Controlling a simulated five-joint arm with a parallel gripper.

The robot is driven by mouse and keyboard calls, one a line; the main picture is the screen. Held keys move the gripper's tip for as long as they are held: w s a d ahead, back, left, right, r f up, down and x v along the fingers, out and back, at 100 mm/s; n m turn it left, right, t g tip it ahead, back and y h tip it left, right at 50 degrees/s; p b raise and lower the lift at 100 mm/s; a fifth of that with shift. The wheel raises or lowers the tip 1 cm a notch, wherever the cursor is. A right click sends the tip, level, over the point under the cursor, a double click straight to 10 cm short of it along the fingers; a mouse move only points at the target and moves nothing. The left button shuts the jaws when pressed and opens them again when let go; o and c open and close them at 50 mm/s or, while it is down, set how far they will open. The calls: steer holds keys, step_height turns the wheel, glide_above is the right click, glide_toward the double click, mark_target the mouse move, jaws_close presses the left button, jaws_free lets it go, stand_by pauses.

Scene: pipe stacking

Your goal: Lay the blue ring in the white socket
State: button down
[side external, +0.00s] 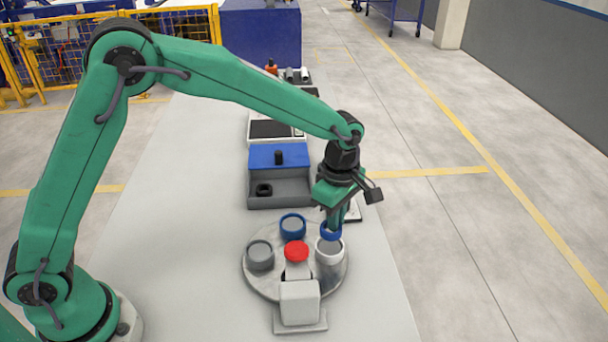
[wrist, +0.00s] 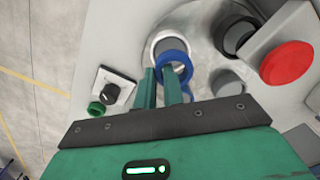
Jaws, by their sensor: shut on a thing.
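The blue ring (side external: 331,231) is held in my gripper (side external: 335,222), whose fingers point down over the turntable. The white socket (side external: 329,254) stands at the right side of the turntable, just below the ring in the side view. In the wrist view the blue ring (wrist: 186,64) is at the fingertips of my gripper (wrist: 163,76) and overlaps the white rim of the socket (wrist: 153,40). The ring looks slightly off-centre from the socket there. I cannot tell whether ring and socket touch. The fingers hide part of the ring.
The round turntable (side external: 258,281) also carries a blue socket (side external: 292,224) and a grey socket (side external: 260,255). A red button (side external: 296,251) on a pale housing (side external: 299,302) stands close left of the ring. A blue-and-grey bin (side external: 279,190) lies behind. The left tabletop is clear.

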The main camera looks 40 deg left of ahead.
mark_target(334, 243)
steer(key=shift+f, duration=2)
steer(key=shift+f, duration=0.4)
steer(key=shift+f, duration=0.35)
steer(key=c, duration=1.6)
jaws_free()
steer(key=shift+s, duration=0.1)
steer(key=shift+o, duration=0.4)
steer(key=shift+r, duration=6.8)
